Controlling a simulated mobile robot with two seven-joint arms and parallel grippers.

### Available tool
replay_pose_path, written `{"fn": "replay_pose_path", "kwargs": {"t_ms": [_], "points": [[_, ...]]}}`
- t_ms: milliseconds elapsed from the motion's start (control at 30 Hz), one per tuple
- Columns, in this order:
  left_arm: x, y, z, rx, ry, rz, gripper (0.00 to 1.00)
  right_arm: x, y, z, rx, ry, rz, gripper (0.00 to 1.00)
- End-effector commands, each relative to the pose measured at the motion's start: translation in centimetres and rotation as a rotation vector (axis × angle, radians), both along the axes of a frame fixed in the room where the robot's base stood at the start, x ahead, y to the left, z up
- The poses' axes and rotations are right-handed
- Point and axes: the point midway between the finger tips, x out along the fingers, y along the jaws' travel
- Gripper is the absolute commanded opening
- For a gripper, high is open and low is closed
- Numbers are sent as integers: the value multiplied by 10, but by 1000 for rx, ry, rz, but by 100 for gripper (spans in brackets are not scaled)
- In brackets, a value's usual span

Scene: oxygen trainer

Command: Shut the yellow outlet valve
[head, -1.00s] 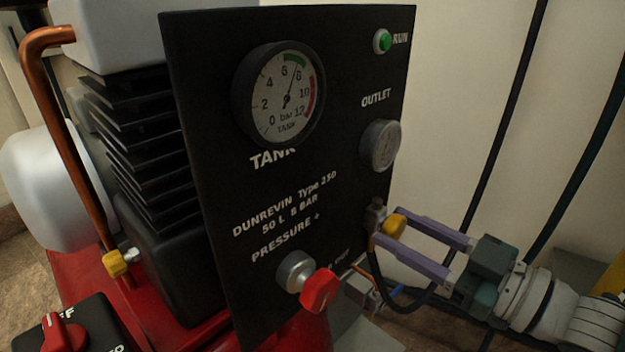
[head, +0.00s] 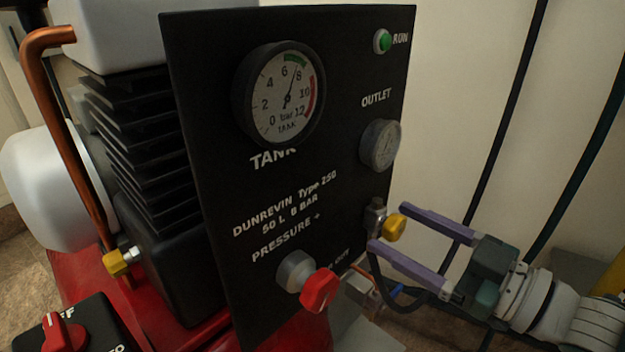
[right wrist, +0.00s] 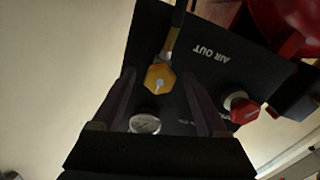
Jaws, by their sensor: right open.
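The yellow outlet valve (head: 395,228) is a small yellow handle on a metal fitting at the panel's lower right, below the outlet gauge (head: 380,146). My right gripper (head: 388,227) is open, with one purple finger above and one below the yellow handle. In the right wrist view the yellow handle (right wrist: 160,78) shows end-on between the two fingers, with a gap on each side. A yellow-brown strip runs up from it in that view; I cannot tell what it is. My left gripper is not in view.
A red knob (head: 319,290) juts from the black panel (head: 215,190) left of and below the valve. A dark hose (head: 400,307) loops under the right gripper. Dark cables hang along the wall at right. The tank gauge (head: 279,93) sits upper left.

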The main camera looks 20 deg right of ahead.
Motion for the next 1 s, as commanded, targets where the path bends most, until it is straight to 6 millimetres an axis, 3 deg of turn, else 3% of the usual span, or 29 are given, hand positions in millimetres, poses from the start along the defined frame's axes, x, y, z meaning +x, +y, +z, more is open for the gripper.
{"fn": "replay_pose_path", "kwargs": {"t_ms": [500, 667, 1000], "points": [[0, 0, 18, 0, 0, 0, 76, -80, -34, 0, -2, 3, -1, 76], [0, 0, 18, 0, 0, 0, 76, -90, -38, 0, 0, 0, -1, 76], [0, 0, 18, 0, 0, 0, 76, -90, -38, 0, 0, 0, -1, 76]]}}
